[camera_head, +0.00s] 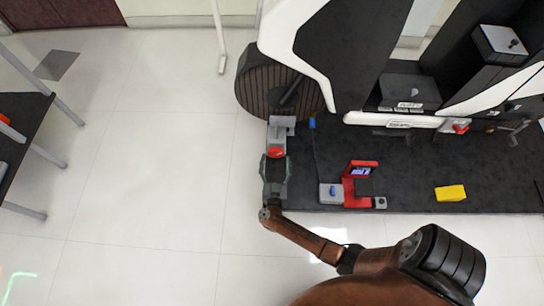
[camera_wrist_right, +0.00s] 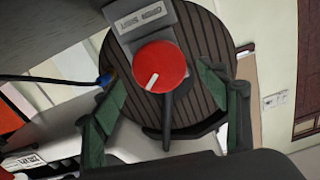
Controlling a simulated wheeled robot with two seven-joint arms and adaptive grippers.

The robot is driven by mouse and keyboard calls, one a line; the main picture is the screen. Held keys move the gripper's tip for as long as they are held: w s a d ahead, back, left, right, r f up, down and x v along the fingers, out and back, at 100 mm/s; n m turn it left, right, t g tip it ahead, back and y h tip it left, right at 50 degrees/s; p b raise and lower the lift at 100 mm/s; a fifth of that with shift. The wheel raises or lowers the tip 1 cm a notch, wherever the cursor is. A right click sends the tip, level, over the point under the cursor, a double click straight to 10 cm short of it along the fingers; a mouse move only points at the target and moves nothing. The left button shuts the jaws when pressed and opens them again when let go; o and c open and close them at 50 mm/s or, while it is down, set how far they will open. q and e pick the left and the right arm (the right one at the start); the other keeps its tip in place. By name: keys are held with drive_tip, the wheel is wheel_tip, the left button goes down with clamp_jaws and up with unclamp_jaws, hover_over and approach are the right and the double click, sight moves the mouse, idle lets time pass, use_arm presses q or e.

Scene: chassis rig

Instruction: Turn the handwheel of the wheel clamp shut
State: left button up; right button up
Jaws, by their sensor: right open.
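The wheel clamp (camera_head: 281,131) is a grey block beside the dark ribbed tyre, with a red round handwheel (camera_head: 276,153) on its near side. In the right wrist view the red handwheel (camera_wrist_right: 160,67) faces the camera, with a short white mark at its lower left. The grey clamp body (camera_wrist_right: 145,22) with lettering is behind and above it. My right gripper (camera_head: 274,164) is open just in front of the handwheel. In the right wrist view its green-padded fingers (camera_wrist_right: 163,82) stand apart on either side, seemingly clear of the wheel. My left gripper is not in view.
The ribbed tyre (camera_head: 252,82) and black-and-white rig (camera_head: 352,45) stand behind the clamp. On the dark platform are a red device with a screen (camera_head: 361,186), a grey box (camera_head: 330,194) and a yellow block (camera_head: 450,193). Open floor (camera_head: 150,170) lies left.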

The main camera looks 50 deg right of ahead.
drive_tip(key=shift+x, duration=0.8)
drive_tip(key=shift+w+d, duration=0.15)
drive_tip(key=shift+c, duration=0.7)
drive_tip(key=c, duration=1)
